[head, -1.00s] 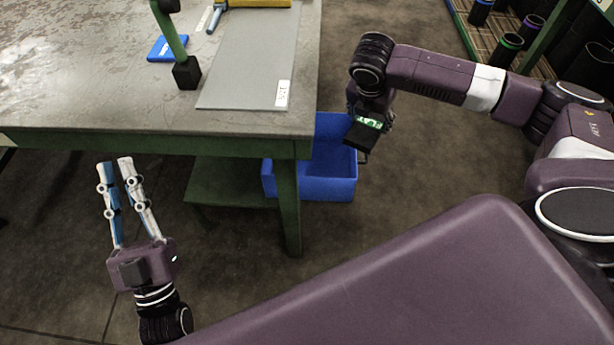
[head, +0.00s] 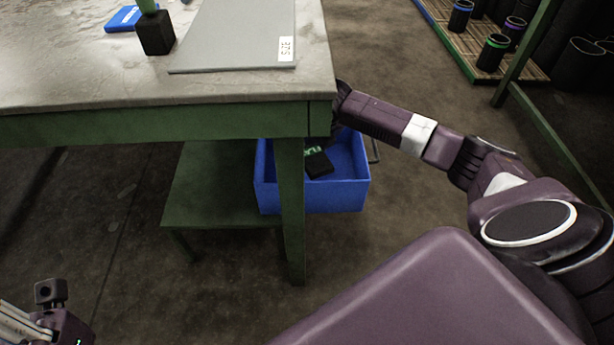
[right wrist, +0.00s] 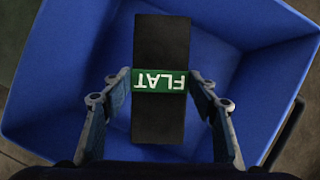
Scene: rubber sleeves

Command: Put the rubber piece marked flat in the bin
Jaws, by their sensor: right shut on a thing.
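A black rubber piece with a green band reading FLAT (right wrist: 160,120) is held between the two fingers of my right gripper (right wrist: 160,82), pinched at the band. It also shows in the head view (head: 318,165), inside the outline of the blue bin's opening. The blue bin (head: 325,198) stands beside the bench leg, and its walls surround the piece in the right wrist view (right wrist: 55,75). I cannot tell how far the piece is above the bin floor. My left gripper (head: 18,325) is cut off at the lower left corner, its fingertips out of frame.
A grey sheet (head: 235,40) with a label lies on the bench top. A rack (head: 470,50) with several dark sleeves stands at the upper right.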

